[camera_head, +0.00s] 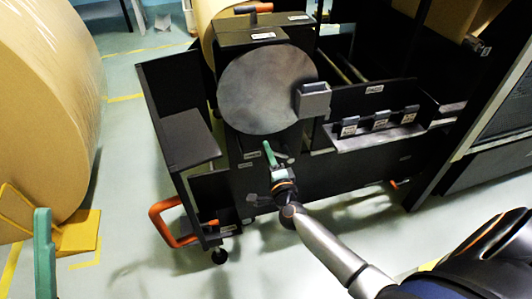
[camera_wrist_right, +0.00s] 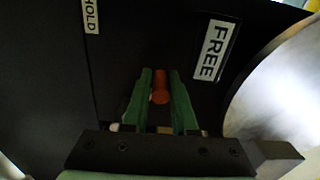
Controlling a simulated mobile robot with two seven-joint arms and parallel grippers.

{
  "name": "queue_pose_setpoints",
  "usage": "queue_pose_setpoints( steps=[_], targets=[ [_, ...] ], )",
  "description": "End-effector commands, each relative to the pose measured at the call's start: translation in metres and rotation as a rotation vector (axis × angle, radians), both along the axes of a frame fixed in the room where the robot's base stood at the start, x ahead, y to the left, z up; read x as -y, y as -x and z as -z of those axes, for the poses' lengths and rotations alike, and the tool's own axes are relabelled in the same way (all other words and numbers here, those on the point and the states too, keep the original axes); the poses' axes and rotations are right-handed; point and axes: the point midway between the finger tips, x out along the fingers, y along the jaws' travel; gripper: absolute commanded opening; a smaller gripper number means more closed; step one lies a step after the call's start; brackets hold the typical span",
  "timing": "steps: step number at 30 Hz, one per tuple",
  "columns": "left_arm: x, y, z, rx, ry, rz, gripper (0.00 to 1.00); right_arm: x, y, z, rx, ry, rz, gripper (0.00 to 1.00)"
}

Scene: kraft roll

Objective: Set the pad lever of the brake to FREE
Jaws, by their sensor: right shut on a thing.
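The brake is a black cabinet (camera_head: 320,177) with a large grey disc (camera_head: 266,90) on its front, in the middle of the head view. My right gripper (camera_head: 271,153) is at the panel below the disc. In the right wrist view its green fingers (camera_wrist_right: 160,95) are shut on the orange pad lever (camera_wrist_right: 160,86), one on each side of its end. The FREE label (camera_wrist_right: 213,50) is right of the lever, and the HOLD label (camera_wrist_right: 90,16) is at the upper left. The lever is hidden in the head view. One green finger of my left gripper (camera_head: 44,252) shows at the lower left.
A large brown paper roll (camera_head: 45,110) fills the left side, with a yellow stand (camera_head: 75,235) below it. An orange handle (camera_head: 165,225) juts from the cabinet's lower left. A shelf with several small labelled blocks (camera_head: 380,124) is right of the disc. Floor in front is clear.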

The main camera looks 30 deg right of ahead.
Motion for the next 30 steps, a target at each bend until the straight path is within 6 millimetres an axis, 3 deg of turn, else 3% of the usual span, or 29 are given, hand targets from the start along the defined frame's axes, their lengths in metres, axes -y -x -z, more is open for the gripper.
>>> queue_pose_setpoints(
  steps=[17,18,25,30],
  targets=[
    [0.0000,0.0001,-0.0016,-0.002,-0.005,-0.003,0.50,0.0064,-0.0001,-0.0060,0.007,0.012,0.010,0.00],
    [0.0001,0.0002,-0.0015,-0.002,-0.004,-0.002,0.50,0.0066,-0.0002,-0.0060,0.007,0.012,0.011,0.28],
    [0.0007,0.0004,-0.0012,-0.004,-0.003,0.000,0.50,0.0069,0.0001,-0.0050,0.006,0.010,0.012,0.54],
    [0.0008,0.0004,-0.0010,-0.005,-0.001,0.001,0.50,0.0051,0.0003,-0.0035,0.003,0.008,0.007,0.54]
  ],
)
